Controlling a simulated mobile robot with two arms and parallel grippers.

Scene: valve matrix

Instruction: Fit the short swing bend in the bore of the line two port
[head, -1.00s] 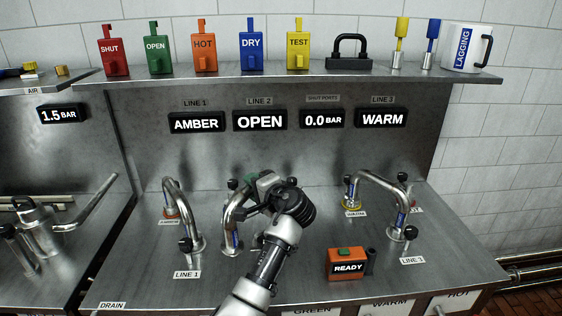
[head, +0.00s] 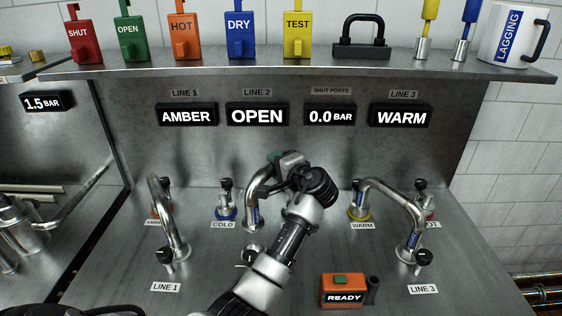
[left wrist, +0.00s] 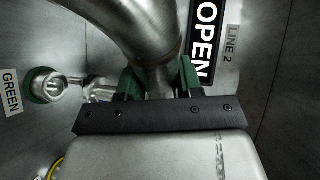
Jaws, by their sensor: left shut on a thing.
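My left gripper (head: 276,160) is shut on the short swing bend (head: 250,191), a curved steel pipe with a blue label on its lower leg. The left wrist view shows the green-padded fingers (left wrist: 158,82) around the bend's pipe (left wrist: 130,25). In the head view the bend's visible leg points down, behind the black knob (head: 249,252) of the line two port and right of the COLD port (head: 226,213). The port's bore is mostly hidden by my arm. I cannot tell whether the leg touches it. My right gripper is not in view.
A steel bend (head: 164,208) stands at line 1, and another (head: 392,197) joins WARM and line 3. An orange READY box (head: 342,290) sits at the front. The GREEN port (left wrist: 47,85) shows in the left wrist view. Tags and a mug (head: 512,36) line the shelf.

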